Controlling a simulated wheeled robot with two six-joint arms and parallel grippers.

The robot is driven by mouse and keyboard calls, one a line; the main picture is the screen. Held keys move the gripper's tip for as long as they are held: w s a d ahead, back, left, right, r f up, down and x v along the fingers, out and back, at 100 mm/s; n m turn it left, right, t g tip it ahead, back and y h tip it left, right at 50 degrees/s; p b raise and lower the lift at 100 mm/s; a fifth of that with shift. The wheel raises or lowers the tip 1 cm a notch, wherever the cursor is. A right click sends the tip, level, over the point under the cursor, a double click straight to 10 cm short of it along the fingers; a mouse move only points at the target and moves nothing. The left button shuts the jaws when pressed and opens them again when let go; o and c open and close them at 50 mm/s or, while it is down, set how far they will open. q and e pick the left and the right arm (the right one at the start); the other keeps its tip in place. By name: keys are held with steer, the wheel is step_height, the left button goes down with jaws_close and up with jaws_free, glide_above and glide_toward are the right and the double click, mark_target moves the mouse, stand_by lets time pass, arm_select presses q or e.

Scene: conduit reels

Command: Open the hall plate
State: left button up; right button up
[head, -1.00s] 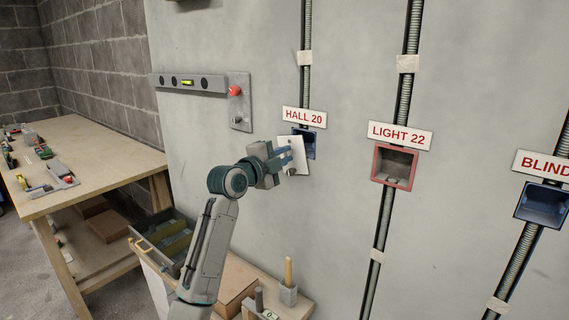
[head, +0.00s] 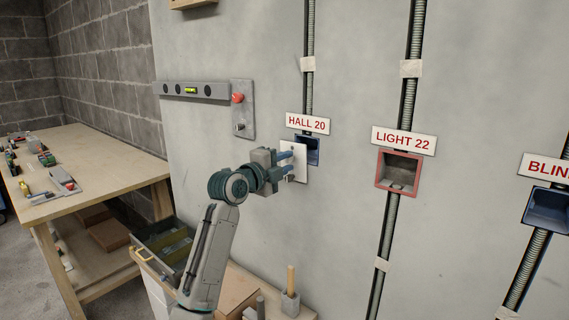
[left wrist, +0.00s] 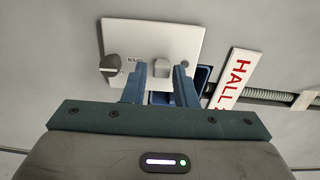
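The hall plate (head: 299,163) is a white plate below the HALL 20 label (head: 308,124). It covers the left part of a blue wall box (head: 313,147); the box's right part shows uncovered. In the left wrist view the plate (left wrist: 180,37) carries a dark round knob (left wrist: 110,66) and a small grey tab (left wrist: 160,69). My left gripper (head: 288,162) is at the plate's face, fingers apart. In the left wrist view its fingertips (left wrist: 160,76) lie either side of the tab; I cannot tell whether they touch it. My right gripper is not in view.
A red-framed box (head: 398,172) under LIGHT 22 and another blue box (head: 546,208) are to the right. A spirit level (head: 195,90) and a grey plate with a red button (head: 241,110) are on the wall at left. A workbench (head: 90,160) and an open drawer (head: 150,262) stand lower left.

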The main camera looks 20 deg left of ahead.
arm_select(q)
steer(key=shift+o, duration=0.9)
